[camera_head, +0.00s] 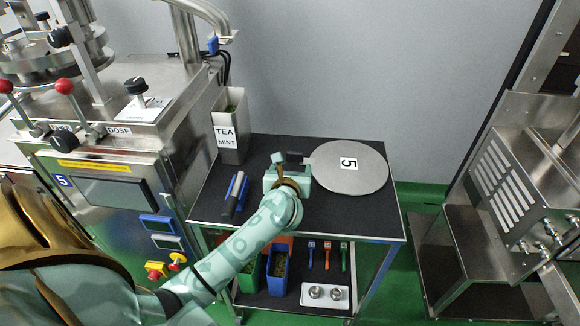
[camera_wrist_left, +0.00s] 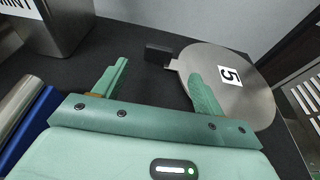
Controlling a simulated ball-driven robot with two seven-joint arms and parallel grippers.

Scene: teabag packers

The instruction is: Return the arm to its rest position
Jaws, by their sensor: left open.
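My left arm reaches in from the lower left in the head view, and its gripper (camera_head: 290,160) is over the dark table top. In the left wrist view the gripper (camera_wrist_left: 155,85) is open, its two green fingers apart with nothing held between them. A round metal disc (camera_head: 350,168) marked 5 lies on the table just right of the gripper. Its dark handle end is close beyond the fingers, and the disc also shows in the left wrist view (camera_wrist_left: 245,95). My right gripper is not in view.
A tea mint bin (camera_head: 230,130) stands at the table's back left. Blue and grey tools (camera_head: 235,193) lie left of the gripper. A steel machine with a control panel (camera_head: 95,190) stands left; another metal machine (camera_head: 510,180) stands right. The table's front right is clear.

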